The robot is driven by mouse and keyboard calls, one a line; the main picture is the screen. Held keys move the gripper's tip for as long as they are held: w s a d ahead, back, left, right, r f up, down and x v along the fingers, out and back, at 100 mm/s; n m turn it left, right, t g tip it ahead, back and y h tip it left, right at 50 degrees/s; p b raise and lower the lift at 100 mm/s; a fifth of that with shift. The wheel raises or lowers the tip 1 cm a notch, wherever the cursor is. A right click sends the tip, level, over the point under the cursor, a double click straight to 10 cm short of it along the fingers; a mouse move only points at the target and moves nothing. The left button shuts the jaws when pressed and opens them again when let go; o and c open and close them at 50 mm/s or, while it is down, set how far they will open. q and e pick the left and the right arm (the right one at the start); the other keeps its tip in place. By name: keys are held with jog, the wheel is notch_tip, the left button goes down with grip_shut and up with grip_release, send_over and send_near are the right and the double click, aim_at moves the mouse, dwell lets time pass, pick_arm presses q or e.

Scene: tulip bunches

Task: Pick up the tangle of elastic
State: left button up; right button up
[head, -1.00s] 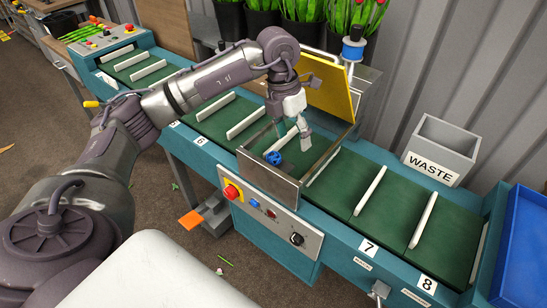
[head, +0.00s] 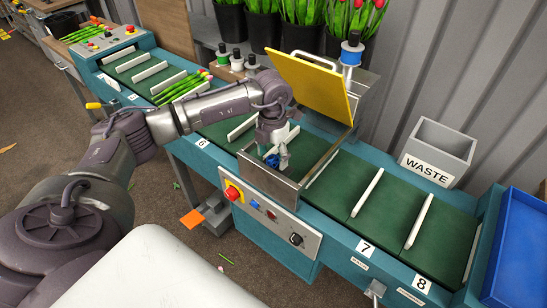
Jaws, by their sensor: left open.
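The tangle of elastic (head: 271,161) is a small blue clump on the green belt, just behind the metal front plate of the tying station. My left gripper (head: 276,154) points down right at the tangle, with its fingers around or beside it; I cannot tell if they touch it. The gripper is open. My wrist hides part of the belt and of the tangle. My right gripper is not in view.
The metal plate (head: 268,180) and the raised yellow cover (head: 312,85) flank the gripper. A grey WASTE bin (head: 436,152) stands at the right behind the belt. A blue crate (head: 524,250) is at far right. Green-stemmed tulips (head: 182,88) lie on the belt at left.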

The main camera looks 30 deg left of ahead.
pick_arm(q)
jog(key=shift+f, duration=0.7)
jog(key=c, duration=1.1)
jog(key=shift+o, duration=0.2)
jog(key=shift+r, duration=0.1)
